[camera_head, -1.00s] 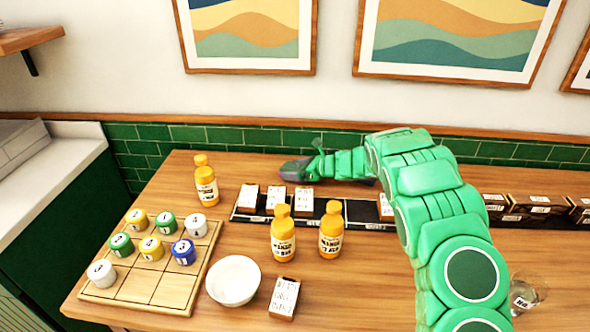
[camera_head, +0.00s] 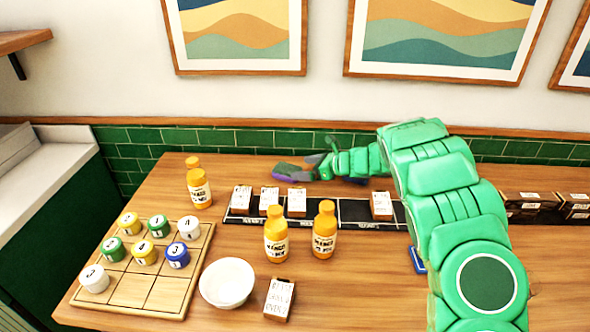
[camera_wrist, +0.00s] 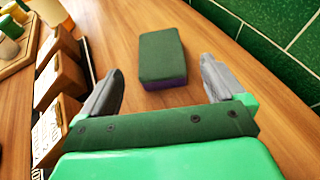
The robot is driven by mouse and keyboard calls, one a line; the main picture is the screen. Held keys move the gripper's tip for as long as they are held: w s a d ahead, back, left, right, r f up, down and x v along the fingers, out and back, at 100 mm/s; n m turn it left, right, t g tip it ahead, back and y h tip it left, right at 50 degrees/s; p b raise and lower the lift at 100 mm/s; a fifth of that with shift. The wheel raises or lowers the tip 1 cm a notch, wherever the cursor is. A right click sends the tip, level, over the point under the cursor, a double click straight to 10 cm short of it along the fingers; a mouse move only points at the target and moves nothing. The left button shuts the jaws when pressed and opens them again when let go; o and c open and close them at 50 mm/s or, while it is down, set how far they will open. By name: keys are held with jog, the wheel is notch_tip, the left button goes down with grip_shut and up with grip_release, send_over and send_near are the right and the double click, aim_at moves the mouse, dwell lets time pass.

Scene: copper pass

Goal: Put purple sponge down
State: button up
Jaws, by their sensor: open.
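The purple sponge (camera_head: 288,173) lies on the wooden table near the back wall. In the wrist view its dark green top and purple side (camera_wrist: 163,84) show, and it lies flat, just ahead of my fingertips. My gripper (camera_head: 318,167) is to the right of the sponge in the head view. Its two grey fingers (camera_wrist: 160,78) are spread apart in the wrist view, with nothing held between them. The near end of the sponge is roughly level with the fingertips, and a gap shows on both sides.
A long black tray (camera_head: 352,212) with several labelled boxes stands in front of my gripper. Orange bottles (camera_head: 276,236), a white bowl (camera_head: 227,284) and a wooden grid board (camera_head: 160,290) with jars are nearer. A green tiled wall (camera_wrist: 268,27) is close behind the sponge.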

jog(key=shift+v, duration=2.25)
